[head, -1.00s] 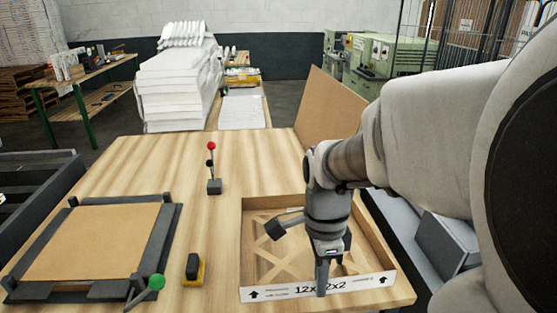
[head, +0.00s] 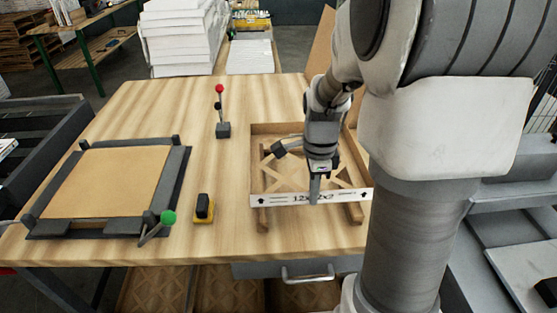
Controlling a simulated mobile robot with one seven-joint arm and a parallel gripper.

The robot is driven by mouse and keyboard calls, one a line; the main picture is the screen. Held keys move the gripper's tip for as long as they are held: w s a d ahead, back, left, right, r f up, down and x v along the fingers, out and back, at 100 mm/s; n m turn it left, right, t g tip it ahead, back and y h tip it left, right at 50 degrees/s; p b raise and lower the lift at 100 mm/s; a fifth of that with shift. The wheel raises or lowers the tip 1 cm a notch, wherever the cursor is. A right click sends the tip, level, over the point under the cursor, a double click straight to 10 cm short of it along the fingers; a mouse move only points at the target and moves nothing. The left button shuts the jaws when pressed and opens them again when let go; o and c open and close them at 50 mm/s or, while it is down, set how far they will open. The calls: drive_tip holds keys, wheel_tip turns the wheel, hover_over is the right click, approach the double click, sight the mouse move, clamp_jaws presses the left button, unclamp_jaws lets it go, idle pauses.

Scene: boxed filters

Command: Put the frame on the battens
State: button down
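The frame (head: 347,196) is a shallow tan box frame with crossed lattice strips inside and a white front face marked "12x12x2". It lies at the right of the table. Two brown wooden battens (head: 262,220) run front to back under it, and their front ends stick out; the right one (head: 354,214) also shows. I cannot tell whether the frame touches them. My gripper (head: 314,190) points down over the middle of the front wall. One finger shows in front of that wall, the other is hidden behind, and it looks shut on the frame.
A dark fixture (head: 180,190) with a brown panel and green-knobbed lever is at left. A black-and-yellow block (head: 203,208) stands left of the frame. A red-knobbed lever (head: 221,125) stands farther back. A brown board (head: 320,45) stands behind the frame. The back-middle tabletop is clear.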

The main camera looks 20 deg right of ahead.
drive_tip(key=shift+w+d+f, duration=0.1)
drive_tip(key=shift+w+f, duration=0.05)
drive_tip(key=shift+f, duration=1.95)
drive_tip(key=shift+f, duration=0.2)
drive_tip(key=c, duration=1.1)
unclamp_jaws()
